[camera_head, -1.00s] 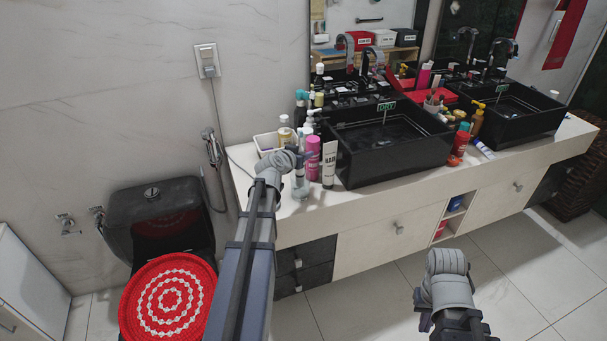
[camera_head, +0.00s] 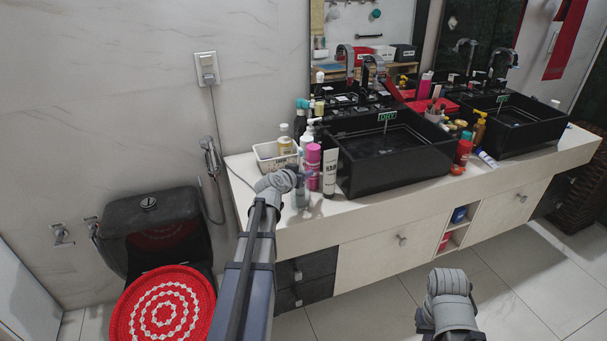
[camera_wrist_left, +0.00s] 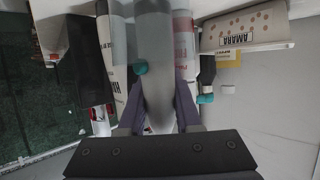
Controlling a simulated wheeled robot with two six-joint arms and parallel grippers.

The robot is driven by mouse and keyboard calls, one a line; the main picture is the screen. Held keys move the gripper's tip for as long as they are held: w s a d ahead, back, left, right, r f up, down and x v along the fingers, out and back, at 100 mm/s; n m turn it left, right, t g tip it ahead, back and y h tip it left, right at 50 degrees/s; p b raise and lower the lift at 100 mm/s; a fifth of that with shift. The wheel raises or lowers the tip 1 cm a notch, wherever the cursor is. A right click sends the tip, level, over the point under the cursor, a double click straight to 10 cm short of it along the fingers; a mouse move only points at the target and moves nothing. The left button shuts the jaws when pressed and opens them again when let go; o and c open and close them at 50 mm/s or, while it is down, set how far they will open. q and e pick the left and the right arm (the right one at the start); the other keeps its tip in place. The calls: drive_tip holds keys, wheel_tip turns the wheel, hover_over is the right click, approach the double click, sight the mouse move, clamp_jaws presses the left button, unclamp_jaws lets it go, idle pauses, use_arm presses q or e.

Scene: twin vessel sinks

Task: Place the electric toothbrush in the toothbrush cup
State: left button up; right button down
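A cup with brushes and sticks (camera_head: 434,114) stands between the two black sinks; I take it for the toothbrush cup. I cannot pick out the electric toothbrush for certain. My left gripper (camera_head: 303,175) is at the left end of the counter, by a clear bottle-like thing (camera_head: 301,194) and a pink can (camera_head: 312,168). In the left wrist view its purple fingers (camera_wrist_left: 159,90) stand apart on both sides of a grey see-through cylinder (camera_wrist_left: 154,50); no firm grip shows. My right arm's end (camera_head: 447,300) is low over the floor, its fingers hidden.
Bottles and a white basket (camera_head: 272,158) crowd the counter's left end, with a white HAIR tube (camera_head: 329,172). The left sink (camera_head: 395,165) lies to the right. A red bottle (camera_head: 463,149) and a tube (camera_head: 487,158) stand between sinks. The front counter strip is bare.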

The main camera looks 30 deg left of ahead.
use_arm(q)
drive_tip(key=o, duration=0.5)
drive_tip(key=shift+c, duration=0.2)
drive_tip(key=shift+r+p, duration=0.25)
drive_tip(key=shift+p, duration=0.1)
drive_tip(key=p+v, duration=0.4)
drive_tip(key=v, duration=0.8)
drive_tip(key=shift+f, duration=0.15)
